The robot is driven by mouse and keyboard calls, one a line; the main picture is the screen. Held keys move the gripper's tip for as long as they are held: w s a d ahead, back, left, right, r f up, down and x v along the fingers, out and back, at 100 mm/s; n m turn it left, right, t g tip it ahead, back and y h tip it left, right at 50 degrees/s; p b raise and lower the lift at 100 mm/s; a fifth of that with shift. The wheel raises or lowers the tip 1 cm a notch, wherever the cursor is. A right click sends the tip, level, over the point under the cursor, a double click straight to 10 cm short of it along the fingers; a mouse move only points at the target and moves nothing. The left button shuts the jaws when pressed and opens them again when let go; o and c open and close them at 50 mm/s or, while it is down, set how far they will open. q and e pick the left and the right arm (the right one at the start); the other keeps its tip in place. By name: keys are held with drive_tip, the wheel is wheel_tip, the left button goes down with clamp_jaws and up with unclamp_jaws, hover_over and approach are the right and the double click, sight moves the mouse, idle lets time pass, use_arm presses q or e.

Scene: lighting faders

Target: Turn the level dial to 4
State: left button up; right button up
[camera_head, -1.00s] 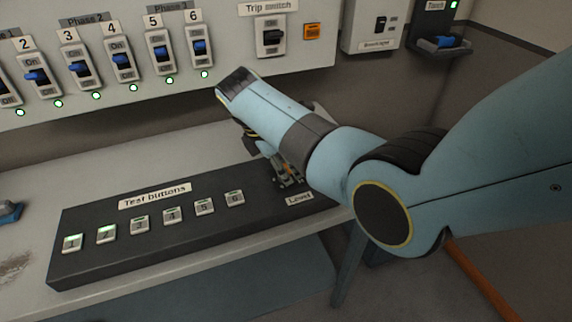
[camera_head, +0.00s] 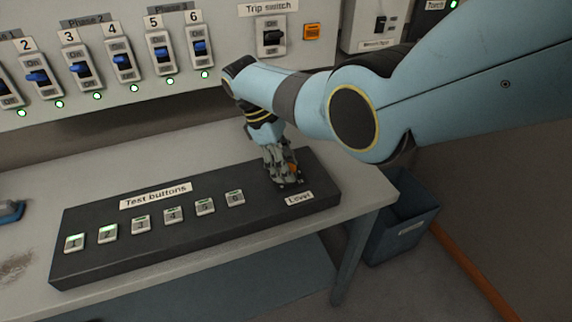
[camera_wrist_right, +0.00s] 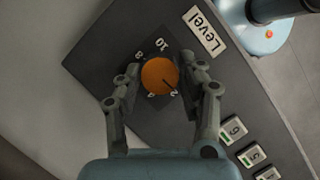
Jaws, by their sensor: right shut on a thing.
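The level dial is an orange round knob (camera_wrist_right: 160,76) on a dark square plate in the right wrist view. A dark pointer line on it runs to the lower right, close to the 2. The 10, the 8 and a mark that looks like 4 also show around it. In the head view a bit of the orange dial (camera_head: 293,168) shows between the fingers, above the Level label (camera_head: 299,198). My right gripper (camera_head: 284,178) points down at the panel's right end, shut on the dial with one finger on each side (camera_wrist_right: 161,88). My left gripper is out of view.
The test buttons (camera_head: 155,222) are left of the dial on the same dark panel (camera_head: 110,270), with 1 and 2 lit. Breaker switches (camera_head: 120,60) line the wall above. A blue bin (camera_head: 400,225) stands right of the table.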

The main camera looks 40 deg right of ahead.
drive_tip(key=m+y, duration=0.1)
drive_tip(key=m, duration=0.2)
drive_tip(key=shift+w+d+m+g, duration=0.1)
drive_tip(key=shift+m+g, duration=0.2)
drive_tip(key=shift+m, duration=0.1)
drive_tip(key=m+y, duration=0.1)
drive_tip(key=m, duration=0.2)
drive_tip(key=shift+m+y+b, duration=0.3)
drive_tip(key=shift+y, duration=0.1)
drive_tip(key=m+y, duration=0.1)
drive_tip(key=m, duration=0.1)
drive_tip(key=shift+d+r+m, duration=0.1)
drive_tip(key=shift+m, duration=0.2)
drive_tip(key=shift+m+y+p, duration=0.6)
drive_tip(key=shift+m+p, duration=0.1)
drive_tip(key=shift+m, duration=1.2)
drive_tip(key=o, duration=1.1)
drive_tip(key=shift+o, duration=0.2)
drive_tip(key=v, duration=1.2)
